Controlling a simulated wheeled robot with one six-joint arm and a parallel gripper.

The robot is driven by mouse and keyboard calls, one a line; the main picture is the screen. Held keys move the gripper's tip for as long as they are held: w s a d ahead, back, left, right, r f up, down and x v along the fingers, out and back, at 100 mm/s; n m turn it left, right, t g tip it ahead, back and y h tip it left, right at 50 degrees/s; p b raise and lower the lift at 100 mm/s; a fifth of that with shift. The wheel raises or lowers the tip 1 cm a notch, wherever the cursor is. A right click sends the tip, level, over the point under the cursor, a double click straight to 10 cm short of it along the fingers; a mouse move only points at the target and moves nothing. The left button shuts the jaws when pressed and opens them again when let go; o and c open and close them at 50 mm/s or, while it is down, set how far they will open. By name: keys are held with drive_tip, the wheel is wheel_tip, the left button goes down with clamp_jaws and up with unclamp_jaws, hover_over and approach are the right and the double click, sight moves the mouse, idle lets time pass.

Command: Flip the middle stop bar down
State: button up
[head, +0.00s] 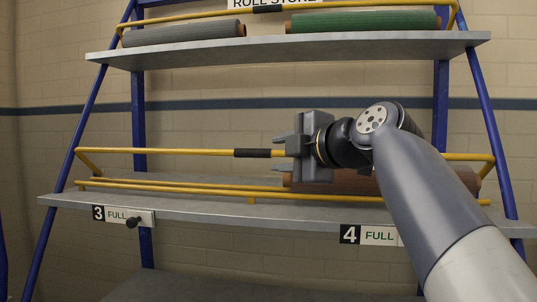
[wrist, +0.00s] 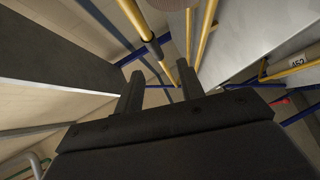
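The middle stop bar (head: 190,151) is a yellow bar with a black grip sleeve (head: 258,153). It runs level above the middle shelf (head: 190,207), held by bent ends at both sides. My gripper (head: 283,152) is at the bar just right of the sleeve and hides part of it. In the wrist view, the fingers of my gripper (wrist: 160,72) are apart. The bar (wrist: 165,65) and its dark sleeve (wrist: 154,48) show in the gap between them. Whether the fingers touch the bar cannot be told.
A brown roll (head: 345,182) lies on the middle shelf behind my gripper. A fixed yellow rail (head: 170,186) runs along the shelf front. The upper shelf (head: 270,52) holds a grey roll (head: 185,33) and a green roll (head: 365,20). A dark knob (head: 132,222) sticks out below.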

sight(254, 155)
drive_tip(key=v, duration=0.2)
drive_tip(key=shift+s+d, duration=0.25)
drive_tip(key=shift+s, duration=0.05)
drive_tip(key=x, duration=1)
drive_tip(key=shift+w+a+r, duration=0.15)
drive_tip(key=shift+w+a, duration=0.1)
drive_tip(key=shift+w, duration=0.1)
